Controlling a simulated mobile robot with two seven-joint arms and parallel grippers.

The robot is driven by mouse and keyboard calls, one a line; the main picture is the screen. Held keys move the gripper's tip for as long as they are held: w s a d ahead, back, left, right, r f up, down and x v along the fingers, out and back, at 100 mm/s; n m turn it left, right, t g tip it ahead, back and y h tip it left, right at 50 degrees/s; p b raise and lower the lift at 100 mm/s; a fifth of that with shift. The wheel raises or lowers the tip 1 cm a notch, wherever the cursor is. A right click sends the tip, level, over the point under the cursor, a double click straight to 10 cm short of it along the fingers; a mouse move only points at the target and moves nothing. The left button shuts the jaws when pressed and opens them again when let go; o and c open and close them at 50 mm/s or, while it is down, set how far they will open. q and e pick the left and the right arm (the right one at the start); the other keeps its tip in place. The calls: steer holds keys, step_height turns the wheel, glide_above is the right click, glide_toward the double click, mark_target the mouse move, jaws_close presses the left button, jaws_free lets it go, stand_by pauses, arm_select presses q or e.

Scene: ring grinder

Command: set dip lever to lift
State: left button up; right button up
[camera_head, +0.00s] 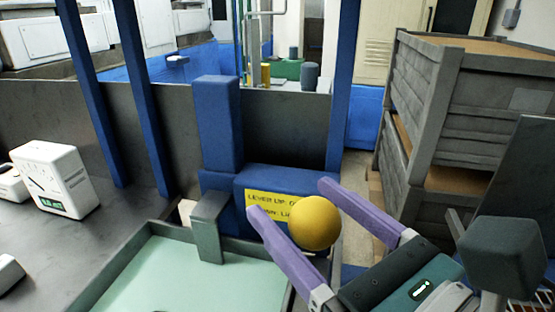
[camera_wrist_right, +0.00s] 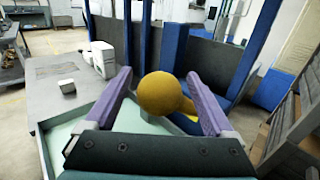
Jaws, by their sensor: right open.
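The dip lever's yellow ball knob (camera_head: 315,222) stands in front of a blue housing (camera_head: 290,180). A yellow sign (camera_head: 262,198) on the housing reads "LEVER UP: D…" and "…OWN: LI…", partly hidden by the knob and a finger. My right gripper (camera_head: 290,199) is open, its purple fingers on either side of the knob. In the right wrist view the knob (camera_wrist_right: 164,94) sits between the fingers, very near the right one; contact cannot be told. A yellow arm (camera_wrist_right: 190,118) runs from the knob to the right. My left gripper is not in view.
A tray with a pale green surface (camera_head: 190,282) lies left of the gripper, with a grey bracket (camera_head: 209,228) over its rim. A blue post (camera_head: 218,125) rises behind. A white box (camera_head: 55,180) stands at left. Grey crates (camera_head: 470,100) are stacked at right.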

steer(key=shift+x, duration=1.05)
steer(key=shift+c, duration=0.2)
jaws_close()
